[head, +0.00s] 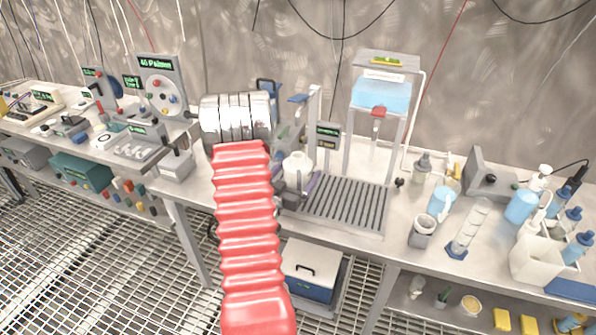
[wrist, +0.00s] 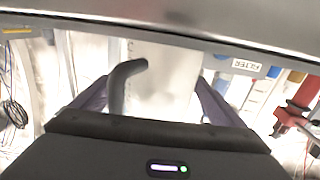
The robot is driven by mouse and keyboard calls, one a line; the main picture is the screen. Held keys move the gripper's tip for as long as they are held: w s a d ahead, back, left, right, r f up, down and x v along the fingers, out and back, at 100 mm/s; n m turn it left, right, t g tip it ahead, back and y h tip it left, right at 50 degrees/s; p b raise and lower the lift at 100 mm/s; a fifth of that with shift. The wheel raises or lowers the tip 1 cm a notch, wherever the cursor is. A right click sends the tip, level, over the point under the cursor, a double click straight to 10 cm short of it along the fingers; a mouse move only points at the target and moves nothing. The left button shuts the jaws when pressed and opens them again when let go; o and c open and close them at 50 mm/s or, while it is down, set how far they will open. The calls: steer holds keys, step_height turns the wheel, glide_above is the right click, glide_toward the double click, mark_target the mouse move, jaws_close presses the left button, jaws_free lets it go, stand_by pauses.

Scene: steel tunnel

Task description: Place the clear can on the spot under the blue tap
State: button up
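The clear can (head: 297,168) is a pale, translucent container beside the left edge of the slatted drain tray (head: 345,205). In the wrist view the can (wrist: 165,85) fills the space between the two purple fingers of my gripper (wrist: 152,95), with a dark grey curved handle on its left. The fingers look closed against its sides; their tips are partly hidden. I cannot tell whether its base touches the bench. A blue tap lever (head: 299,98) stands on a grey post behind the can. The spot below it is hidden by the can and my arm.
A tank of blue water (head: 382,95) with a red tap (head: 378,112) stands over the tray; the red tap (wrist: 300,105) is also at the right of the wrist view. A small display (head: 328,130) stands behind the can. Bottles and beakers (head: 424,231) crowd the right bench.

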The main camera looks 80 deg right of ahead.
steer(key=shift+r, duration=0.1)
steer(key=v, duration=1.2)
stand_by(0.5)
